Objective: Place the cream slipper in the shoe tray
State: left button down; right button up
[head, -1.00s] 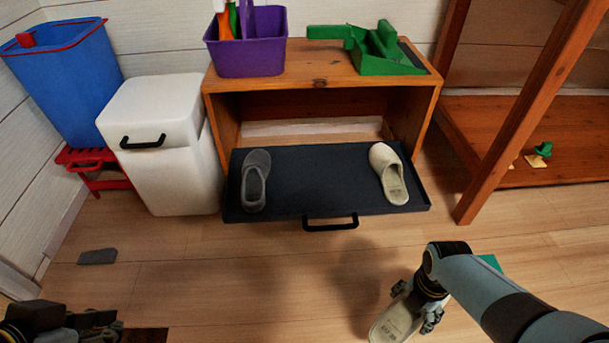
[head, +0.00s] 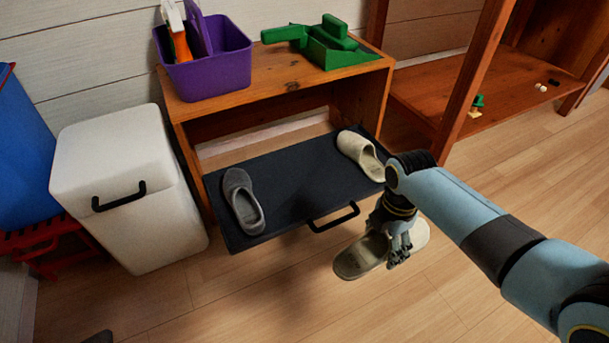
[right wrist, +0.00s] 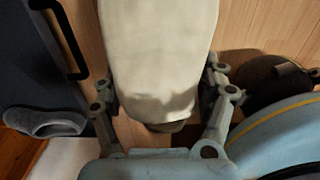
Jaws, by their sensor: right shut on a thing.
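My right gripper (head: 391,240) is shut on a cream slipper (head: 357,262) and holds it in front of the tray's front right side, apart from it. In the right wrist view the held slipper (right wrist: 160,60) lies between the two fingers. The dark shoe tray (head: 290,185) is pulled out of the wooden cabinet, with a black handle (head: 334,217) at its front. A grey slipper (head: 241,201) lies at its left end. The tray's middle is bare. My left gripper is out of view.
The wooden cabinet (head: 285,87) bears a purple caddy (head: 207,62) and a green dustpan (head: 325,45). A white bin (head: 120,185) stands left of the tray. A wooden post (head: 474,80) rises at the right. The floor in front is mostly clear.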

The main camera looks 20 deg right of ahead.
aim_at(299, 183)
jog(key=i, duration=0.95)
